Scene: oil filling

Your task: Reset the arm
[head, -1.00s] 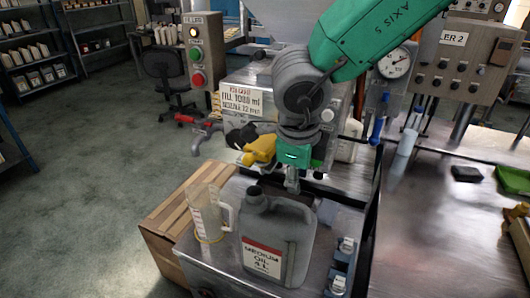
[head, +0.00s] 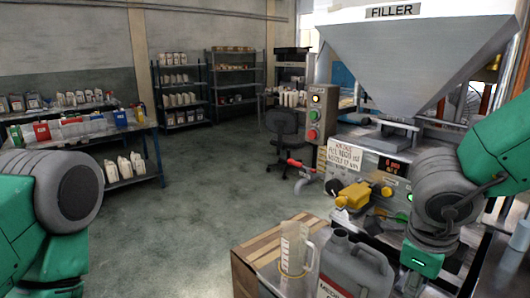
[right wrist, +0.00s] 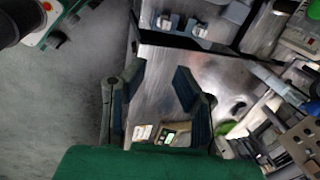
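My right arm (head: 440,205) reaches in from the right edge of the head view, green with a grey joint. Its wrist hangs over the right side of the filler bench, and the right gripper (head: 408,284) below it is partly cut off and dark. In the right wrist view the two fingers of the right gripper (right wrist: 158,72) stand well apart, with nothing between them but a metal surface behind. My left arm (head: 50,210) shows at the left edge of the head view as a green link and grey joint. My left gripper is outside the frame.
A grey oil jug (head: 350,265) and a clear measuring jug (head: 294,250) stand close left of my right wrist. The filler hopper (head: 405,50), control box (head: 317,115) and yellow valve (head: 355,195) are near. A laden shelf table (head: 80,140) is at left; open floor lies between.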

